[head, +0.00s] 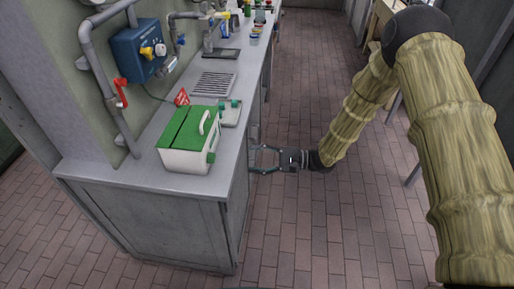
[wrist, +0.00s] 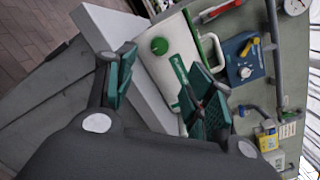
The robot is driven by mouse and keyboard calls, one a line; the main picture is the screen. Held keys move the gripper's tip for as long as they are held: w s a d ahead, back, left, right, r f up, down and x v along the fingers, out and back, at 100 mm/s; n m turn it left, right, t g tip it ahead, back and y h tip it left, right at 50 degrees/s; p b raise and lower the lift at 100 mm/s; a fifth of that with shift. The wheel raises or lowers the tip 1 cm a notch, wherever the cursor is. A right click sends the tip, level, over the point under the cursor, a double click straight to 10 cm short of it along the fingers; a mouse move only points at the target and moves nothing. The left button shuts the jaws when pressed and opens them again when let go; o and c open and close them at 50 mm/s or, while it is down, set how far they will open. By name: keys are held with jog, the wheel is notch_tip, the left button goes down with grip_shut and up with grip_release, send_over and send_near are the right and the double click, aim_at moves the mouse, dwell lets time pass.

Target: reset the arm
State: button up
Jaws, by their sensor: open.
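My gripper (head: 262,158) is in the middle of the head view, beside the right edge of the counter (head: 213,184). Its fingers point left toward the counter's side and are spread apart with nothing between them. In the wrist view my gripper (wrist: 160,85) shows two dark green fingers, wide open. My arm comes in from the right of the head view and bends down to the gripper. I cannot tell whether a fingertip touches the counter.
A white box with a green lid (head: 185,160) stands on the counter's near end. A blue wall box (head: 137,50) and pipes are at left. The tiled floor (head: 310,235) is clear.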

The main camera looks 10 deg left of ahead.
jog(key=s+d+f+n+t+h, duration=0.1)
jog(key=s+d+f+t+h, duration=0.2)
jog(key=f, duration=0.4)
jog(key=s+d+f+t+h, duration=0.2)
jog(key=s+d+f+h, duration=0.2)
jog(key=d+f, duration=0.2)
jog(key=s+d+f+n+t+h, duration=0.1)
jog(key=s+d+f+t+h, duration=0.2)
jog(key=f, duration=0.4)
jog(key=s+d+f+n+g+h, duration=0.1)
jog(key=s+d+n+g+h, duration=0.1)
jog(key=s+d, duration=0.3)
jog(key=s+d+f+n+g+h, duration=0.1)
jog(key=s+d, duration=0.5)
jog(key=s, duration=0.7)
jog(key=s+d+f+n+g+h, duration=0.2)
jog(key=s+d+h, duration=0.3)
jog(key=s, duration=0.4)
jog(key=shift+s+d+n+g, duration=0.35)
jog(key=shift+d+g, duration=0.35)
jog(key=shift+g, duration=0.2)
